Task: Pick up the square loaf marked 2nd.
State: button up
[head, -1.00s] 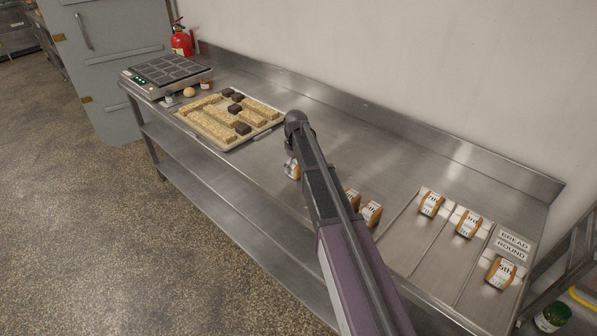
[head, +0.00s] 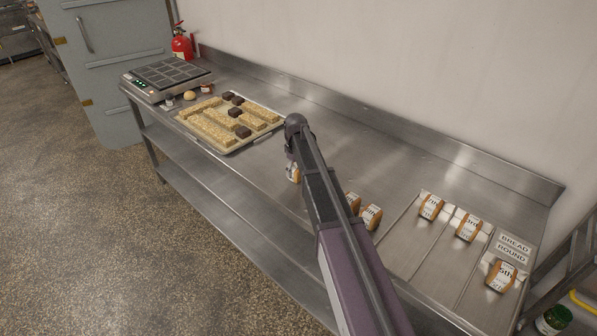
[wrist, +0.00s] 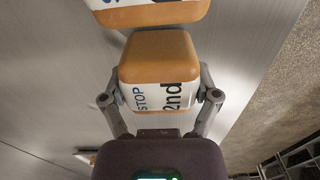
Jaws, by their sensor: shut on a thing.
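The square loaf marked 2nd (wrist: 157,72), with a brown crust and a white printed wrapper that also reads STOP, sits between the fingers of my gripper (wrist: 160,97) in the wrist view. One finger is against each side, and the gripper is shut on it. In the head view my arm hides most of the gripper. A wrapped loaf (head: 292,173) shows partly beside the arm's end there, its marking not legible.
Another wrapped loaf (wrist: 150,12) lies just beyond the held one. Two loaves (head: 371,217) (head: 354,201) stand right of my arm. Several marked loaves (head: 467,226) lie farther right by a BREAD ROUND sign (head: 514,243).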

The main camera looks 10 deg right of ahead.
jog(key=shift+r, duration=0.1)
notch_tip(320, 180, up, 10)
jog(key=p, duration=1)
dwell(0.6)
